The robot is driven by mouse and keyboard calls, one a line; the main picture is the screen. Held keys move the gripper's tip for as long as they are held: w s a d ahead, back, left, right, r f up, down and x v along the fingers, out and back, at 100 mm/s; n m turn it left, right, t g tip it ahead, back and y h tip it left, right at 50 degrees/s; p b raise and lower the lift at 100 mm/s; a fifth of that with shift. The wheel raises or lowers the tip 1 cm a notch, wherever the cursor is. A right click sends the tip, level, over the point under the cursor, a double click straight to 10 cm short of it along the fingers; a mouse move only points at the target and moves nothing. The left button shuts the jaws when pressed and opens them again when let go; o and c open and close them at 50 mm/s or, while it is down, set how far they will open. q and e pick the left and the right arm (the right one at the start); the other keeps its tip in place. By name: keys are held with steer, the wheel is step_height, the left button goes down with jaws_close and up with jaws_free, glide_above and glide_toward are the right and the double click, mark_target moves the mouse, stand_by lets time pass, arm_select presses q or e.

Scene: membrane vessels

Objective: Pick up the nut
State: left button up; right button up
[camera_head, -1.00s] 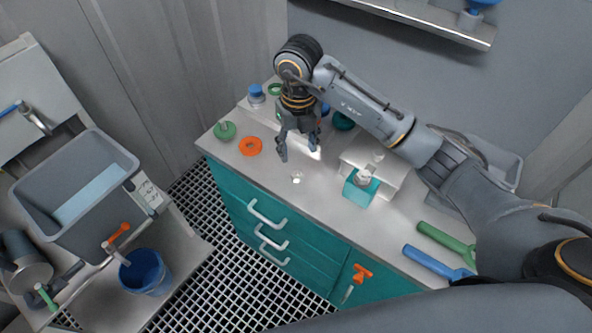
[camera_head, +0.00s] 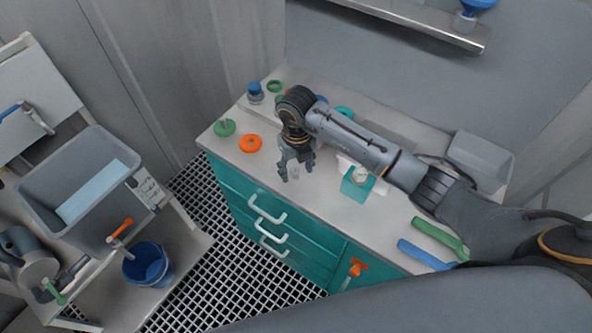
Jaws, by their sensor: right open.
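My right gripper (camera_head: 297,174) is open and points down, low over the worktop (camera_head: 325,192) near its front edge. A small pale piece (camera_head: 295,172) shows between its fingertips, partly hidden by them; it may be the nut, but it is too small to be sure. I cannot tell whether the fingers touch it. An orange ring (camera_head: 250,143) lies flat to the left of the gripper, apart from it. My left gripper is not in view.
A green disc-like piece (camera_head: 224,127), a blue-capped bottle (camera_head: 255,93) and a green ring (camera_head: 274,86) are at the left. A teal block (camera_head: 357,184) stands right of the gripper. Green (camera_head: 438,236) and blue (camera_head: 424,254) tools lie at the right.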

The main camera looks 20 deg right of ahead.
mark_target(295, 177)
steer(key=c, duration=0.7)
jaws_close()
steer(key=shift+w+r+b, duration=0.1)
steer(key=shift+r+b, duration=0.3)
steer(key=shift+r, duration=0.1)
steer(key=r, duration=0.1)
steer(key=b, duration=0.1)
steer(key=r, duration=0.1)
steer(key=shift+s+a+r, duration=0.25)
steer(key=shift+r, duration=0.1)
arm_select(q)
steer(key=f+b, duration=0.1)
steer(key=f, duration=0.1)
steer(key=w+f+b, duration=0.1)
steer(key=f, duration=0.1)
arm_select(e)
steer(key=s+a+r, duration=0.9)
steer(key=shift+s+a+r, duration=0.15)
steer(key=shift+a+r, duration=0.05)
steer(key=shift+a, duration=0.15)
